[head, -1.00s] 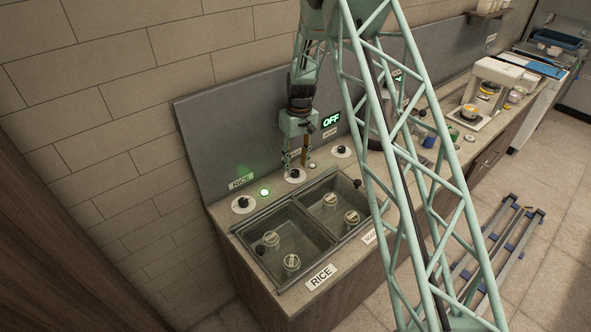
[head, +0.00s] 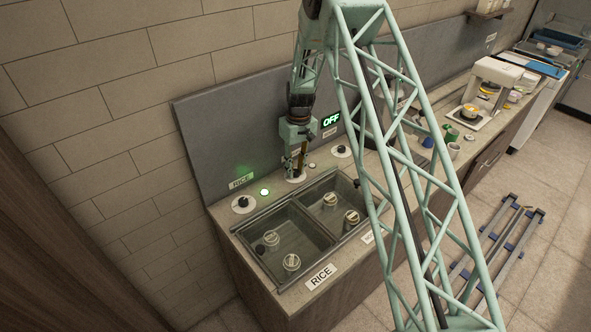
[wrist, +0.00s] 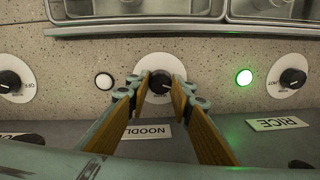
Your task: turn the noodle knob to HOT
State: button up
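The noodle knob (wrist: 160,83) is black on a round white dial, with an upside-down NOODLE label (wrist: 146,132) below it in the wrist view. My gripper (wrist: 160,84) points at the dial with its two tan-padded fingers apart, one on each side of the knob. A small gap seems to show on both sides, so I see no clear grip. In the head view my gripper (head: 296,173) is down at the middle dial and mostly hides the knob. The knob's exact pointer direction is hard to tell.
The rice knob (wrist: 293,78) and a lit green lamp (wrist: 244,77) are on one side. An unlit white lamp (wrist: 104,81) and another knob (wrist: 10,80) are on the other. The sunken wells (head: 290,245) with lidded pots lie in front.

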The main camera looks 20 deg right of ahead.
jog(key=shift+c, duration=0.7)
jog(key=shift+m+b, duration=0.3)
jog(key=shift+m, duration=0.2)
jog(key=shift+f+m+b, duration=0.1)
jog(key=shift+m+b, duration=0.5)
jog(key=shift+m, duration=0.5)
jog(key=m+b, duration=0.1)
jog(key=m, duration=0.2)
jog(key=shift+m, duration=0.4)
jog(key=m+b, duration=0.2)
jog(key=m, duration=0.5)
jog(key=shift+t, duration=0.3)
jog(key=m+b, duration=0.1)
jog(key=m, duration=0.6)
jog(key=shift+h, duration=0.3)
jog(key=m+b, duration=0.1)
jog(key=m, duration=0.3)
jog(key=shift+a+b, duration=0.1)
jog(key=shift+b, duration=0.25)
jog(key=shift+s+m+b, duration=0.1)
jog(key=shift+m+b, duration=0.35)
jog(key=shift+m, duration=1.05)
